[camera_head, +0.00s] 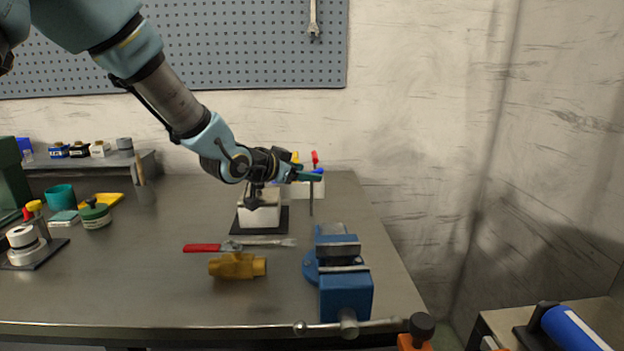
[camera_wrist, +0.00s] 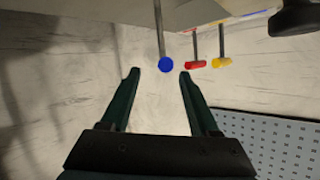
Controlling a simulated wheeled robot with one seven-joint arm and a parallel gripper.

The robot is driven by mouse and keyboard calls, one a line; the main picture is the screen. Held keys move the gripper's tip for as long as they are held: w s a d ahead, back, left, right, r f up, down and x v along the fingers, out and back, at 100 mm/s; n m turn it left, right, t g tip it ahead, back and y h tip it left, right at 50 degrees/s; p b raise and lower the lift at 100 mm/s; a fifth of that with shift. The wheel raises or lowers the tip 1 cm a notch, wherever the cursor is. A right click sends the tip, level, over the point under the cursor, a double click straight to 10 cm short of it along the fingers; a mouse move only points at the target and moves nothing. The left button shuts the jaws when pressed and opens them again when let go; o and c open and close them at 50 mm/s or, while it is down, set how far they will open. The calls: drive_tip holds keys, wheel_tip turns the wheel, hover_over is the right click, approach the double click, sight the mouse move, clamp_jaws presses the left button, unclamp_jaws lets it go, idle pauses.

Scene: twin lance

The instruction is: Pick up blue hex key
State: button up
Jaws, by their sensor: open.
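The blue hex key shows in the wrist view as a round blue handle (camera_wrist: 165,65) on a thin grey shaft. It is at the mouth of my gripper (camera_wrist: 158,74), between the lines of the two dark green fingertips and nearer the right one. My gripper is open and holds nothing. In the head view my gripper (camera_head: 311,176) is at the blue handle (camera_head: 319,170), partly covering it, with the grey shaft hanging below. I cannot tell whether a finger touches it.
A red-handled key (camera_wrist: 195,64) and a yellow-handled key (camera_wrist: 222,62) stand close beside the blue one. A white block (camera_head: 308,189) is behind my gripper. A blue vise (camera_head: 345,290), a yellow fitting (camera_head: 237,266) and a red-handled tool (camera_head: 205,247) lie nearer on the bench.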

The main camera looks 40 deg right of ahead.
sight(312, 194)
drive_tip(key=shift+w+f+p+x, duration=0.15)
drive_tip(key=shift+p+x, duration=0.15)
drive_tip(key=shift+x, duration=0.85)
drive_tip(key=shift+w+f+p+x, duration=0.15)
drive_tip(key=shift+p+x, duration=0.1)
drive_tip(key=shift+x, duration=0.9)
drive_tip(key=shift+a, duration=0.15)
drive_tip(key=shift+c, duration=0.4)
clamp_jaws()
drive_tip(key=shift+r, duration=0.1)
